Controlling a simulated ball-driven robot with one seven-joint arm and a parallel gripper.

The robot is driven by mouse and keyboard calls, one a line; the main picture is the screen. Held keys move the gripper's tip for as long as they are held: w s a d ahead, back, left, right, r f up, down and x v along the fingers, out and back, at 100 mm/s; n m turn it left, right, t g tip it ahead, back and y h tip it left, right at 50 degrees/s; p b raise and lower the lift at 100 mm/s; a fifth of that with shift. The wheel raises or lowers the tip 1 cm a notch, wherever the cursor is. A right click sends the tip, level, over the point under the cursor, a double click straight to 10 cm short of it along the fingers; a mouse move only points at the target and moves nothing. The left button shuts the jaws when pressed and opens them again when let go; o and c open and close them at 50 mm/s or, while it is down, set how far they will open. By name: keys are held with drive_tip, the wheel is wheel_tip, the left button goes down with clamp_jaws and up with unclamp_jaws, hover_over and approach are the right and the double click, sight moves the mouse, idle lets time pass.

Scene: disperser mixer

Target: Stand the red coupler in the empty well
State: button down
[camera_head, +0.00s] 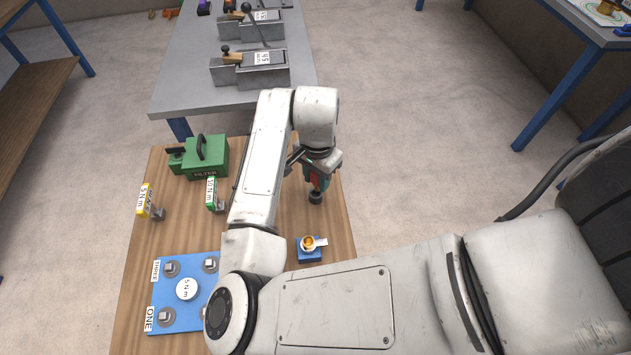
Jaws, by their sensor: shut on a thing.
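My gripper (318,162) is shut on a red piece, which looks like the red coupler (317,180). The piece hangs upright below the jaws, with a dark round lower end over the right side of the wooden table. I cannot tell whether it touches the table. A blue plate (187,321) lies at the front left, with a white "5 N m" disc (186,289) in its middle and grey round wells near its corners. The visible wells seem to hold grey square-topped pieces. My arm hides the plate's right part, and I see no empty well.
A small blue block (310,256) with an orange-and-white top stands in front of my gripper. A green "FILTER" box (206,158), a yellow-labelled tool (144,201) and a green-labelled tool (211,194) are at left. A grey table (185,85) with metal blocks stands behind.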

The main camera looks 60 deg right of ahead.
sight(316, 185)
drive_tip(key=shift+w+d+f, duration=0.1)
drive_tip(key=shift+w+f, duration=0.05)
drive_tip(key=shift+f, duration=0.05)
drive_tip(key=shift+w+f, duration=0.1)
drive_tip(key=shift+f, duration=1.55)
drive_tip(key=shift+f, duration=0.1)
drive_tip(key=c, duration=0.8)
unclamp_jaws()
wheel_tip(316, 185, up, 12)
drive_tip(key=shift+r, duration=0.1)
